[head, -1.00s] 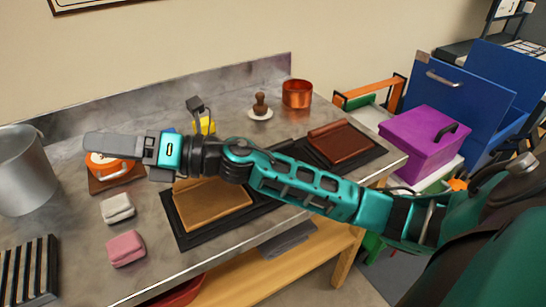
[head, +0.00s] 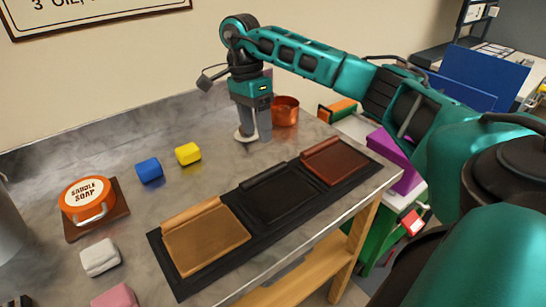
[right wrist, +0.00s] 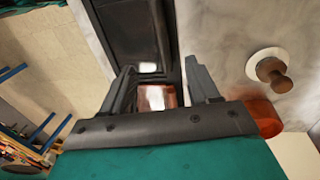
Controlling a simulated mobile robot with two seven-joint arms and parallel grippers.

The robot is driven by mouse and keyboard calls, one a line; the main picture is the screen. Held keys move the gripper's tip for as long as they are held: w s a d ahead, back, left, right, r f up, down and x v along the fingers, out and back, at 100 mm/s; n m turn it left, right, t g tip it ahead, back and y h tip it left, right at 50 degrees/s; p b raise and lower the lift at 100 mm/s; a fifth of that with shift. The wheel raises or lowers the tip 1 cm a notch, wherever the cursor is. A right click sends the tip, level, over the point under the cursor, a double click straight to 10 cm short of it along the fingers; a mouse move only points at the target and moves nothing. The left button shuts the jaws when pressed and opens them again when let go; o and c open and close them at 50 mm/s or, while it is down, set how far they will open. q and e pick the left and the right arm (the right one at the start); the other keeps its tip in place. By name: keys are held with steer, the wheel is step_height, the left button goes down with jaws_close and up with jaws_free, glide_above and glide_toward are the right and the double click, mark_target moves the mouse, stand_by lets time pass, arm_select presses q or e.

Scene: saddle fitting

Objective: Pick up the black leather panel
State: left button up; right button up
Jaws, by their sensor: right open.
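The black leather panel (head: 282,198) lies flat in the middle section of a long dark tray (head: 184,283), between a tan panel (head: 207,238) and a reddish-brown panel (head: 335,163). In the right wrist view a black panel surface (right wrist: 128,28) shows beyond the fingers. My right gripper (head: 255,138) points down, open and empty, above the table behind the tray in the head view. In the right wrist view its two fingers (right wrist: 163,88) stand apart, with a reddish patch visible between them. My left gripper is not in view.
A wooden-knobbed stamp (right wrist: 272,72) on a white dish and a copper pot (head: 286,110) are close to my right gripper. Yellow (head: 188,153) and blue (head: 149,170) blocks and a saddle soap tin (head: 88,199) stand at left. A white block (head: 100,257) is nearer the front.

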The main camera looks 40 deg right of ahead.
glide_above(261, 174)
steer(key=w, duration=0.1)
steer(key=f, duration=0.6)
steer(key=shift+d, duration=0.35)
steer(key=shift+s+a+f+p, duration=0.1)
steer(key=shift+s+f, duration=0.05)
steer(key=shift+f, duration=0.8)
steer(key=shift+s+a+f+p, duration=0.15)
steer(key=shift+s+f, duration=0.05)
steer(key=shift+f, duration=0.75)
steer(key=shift+s+a+f+p, duration=0.1)
steer(key=shift+s+f, duration=0.05)
steer(key=shift+f, duration=0.8)
steer(key=shift+c, duration=0.2)
jaws_close()
